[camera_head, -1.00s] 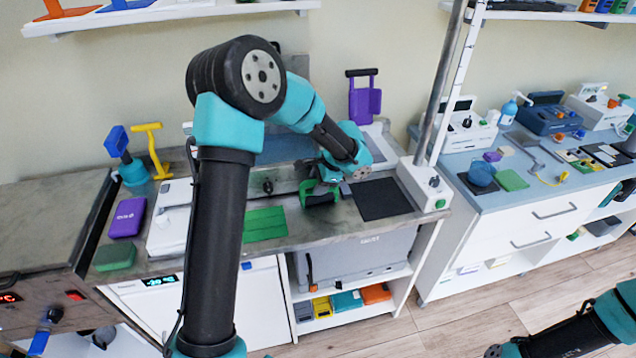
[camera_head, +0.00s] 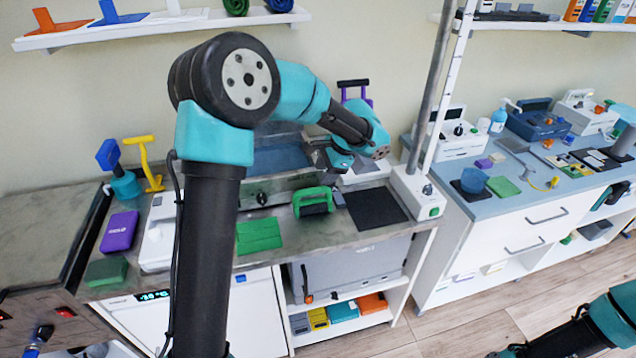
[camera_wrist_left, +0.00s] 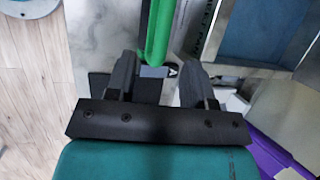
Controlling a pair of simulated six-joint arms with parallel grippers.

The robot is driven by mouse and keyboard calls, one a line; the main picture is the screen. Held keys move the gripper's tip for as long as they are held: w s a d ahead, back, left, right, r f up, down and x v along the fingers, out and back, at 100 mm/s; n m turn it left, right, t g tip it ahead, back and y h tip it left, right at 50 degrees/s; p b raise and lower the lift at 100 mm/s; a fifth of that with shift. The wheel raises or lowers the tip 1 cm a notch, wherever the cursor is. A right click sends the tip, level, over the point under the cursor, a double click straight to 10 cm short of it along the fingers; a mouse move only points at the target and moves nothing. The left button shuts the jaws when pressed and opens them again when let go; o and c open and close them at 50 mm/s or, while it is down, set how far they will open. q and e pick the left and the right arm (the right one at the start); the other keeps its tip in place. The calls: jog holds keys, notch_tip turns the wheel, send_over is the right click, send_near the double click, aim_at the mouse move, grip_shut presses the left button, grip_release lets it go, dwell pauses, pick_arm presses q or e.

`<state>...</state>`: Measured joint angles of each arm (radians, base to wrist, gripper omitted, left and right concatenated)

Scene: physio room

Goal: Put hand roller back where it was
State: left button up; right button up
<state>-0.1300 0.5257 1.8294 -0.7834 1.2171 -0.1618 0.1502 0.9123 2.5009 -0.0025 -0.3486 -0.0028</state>
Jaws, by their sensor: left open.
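The hand roller, a green thing with an arched handle (camera_head: 313,201), stands on the grey counter (camera_head: 300,232) between a green mat and a black mat. My left gripper (camera_head: 328,160) is just above and behind it in the head view, apart from it and empty. In the left wrist view my left gripper (camera_wrist_left: 158,65) has its two dark fingers spread, with the green handle (camera_wrist_left: 157,32) beyond the gap between them.
The green mat (camera_head: 259,235) lies left of the roller and the black mat (camera_head: 376,208) right of it; both are bare. A white box with a green knob (camera_head: 418,195) and a metal post stand at the right. A grey appliance (camera_head: 262,188) is behind.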

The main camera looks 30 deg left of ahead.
pick_arm(q)
jog(key=shift+v, duration=1.2)
